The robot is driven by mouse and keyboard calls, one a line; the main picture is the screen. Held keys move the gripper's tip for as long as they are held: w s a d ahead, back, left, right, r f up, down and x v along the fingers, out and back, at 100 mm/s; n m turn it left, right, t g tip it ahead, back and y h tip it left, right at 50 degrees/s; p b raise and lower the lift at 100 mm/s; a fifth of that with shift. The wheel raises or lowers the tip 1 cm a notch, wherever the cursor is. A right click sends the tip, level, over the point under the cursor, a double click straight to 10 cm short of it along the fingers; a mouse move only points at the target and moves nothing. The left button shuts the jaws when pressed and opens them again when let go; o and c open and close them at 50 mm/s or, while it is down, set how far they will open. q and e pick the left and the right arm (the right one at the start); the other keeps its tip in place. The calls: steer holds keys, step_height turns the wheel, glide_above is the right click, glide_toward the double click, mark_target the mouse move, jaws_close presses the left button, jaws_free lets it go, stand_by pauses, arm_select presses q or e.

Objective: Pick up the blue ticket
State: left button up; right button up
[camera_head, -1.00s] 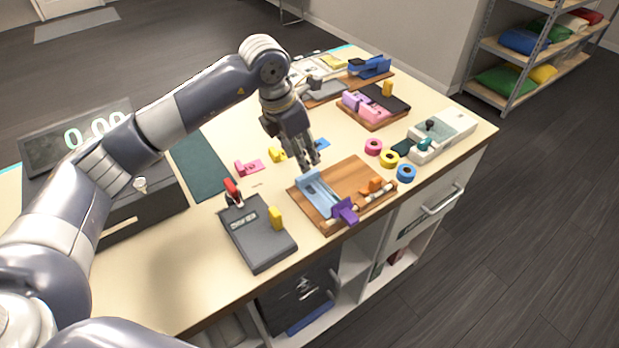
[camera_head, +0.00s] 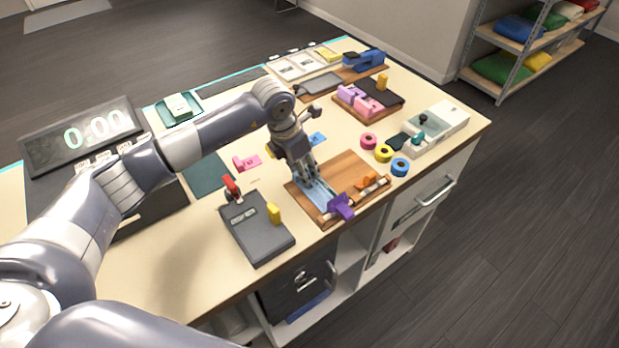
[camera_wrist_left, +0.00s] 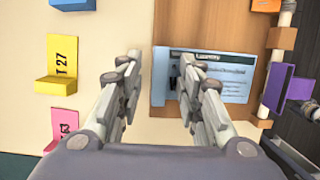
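The blue ticket (camera_head: 317,138) lies on the table just beyond my left gripper in the head view. In the left wrist view, a blue piece (camera_wrist_left: 72,4) at the top left edge appears to be this ticket, mostly cut off. My left gripper (camera_wrist_left: 160,62) is open, with nothing between its fingers. In the head view the gripper (camera_head: 309,176) points down at the far left end of the wooden board (camera_head: 351,168), by a light blue printed card (camera_wrist_left: 215,75). Whether the fingers touch the board or card I cannot tell. My right gripper is not in view.
A pink ticket (camera_head: 246,163) and a yellow ticket (camera_wrist_left: 60,62) lie near the gripper. A purple clip (camera_head: 342,206) and orange clip (camera_head: 366,181) sit on the board. A grey device (camera_head: 255,230) stands nearer. Pink, yellow and blue tape rolls (camera_head: 383,153) lie right.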

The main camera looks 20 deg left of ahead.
arm_select(q)
steer(key=c, duration=0.5)
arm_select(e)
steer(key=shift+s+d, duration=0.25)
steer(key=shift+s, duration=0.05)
arm_select(q)
steer(key=shift+r, duration=0.15)
steer(key=shift+r, duration=7.4)
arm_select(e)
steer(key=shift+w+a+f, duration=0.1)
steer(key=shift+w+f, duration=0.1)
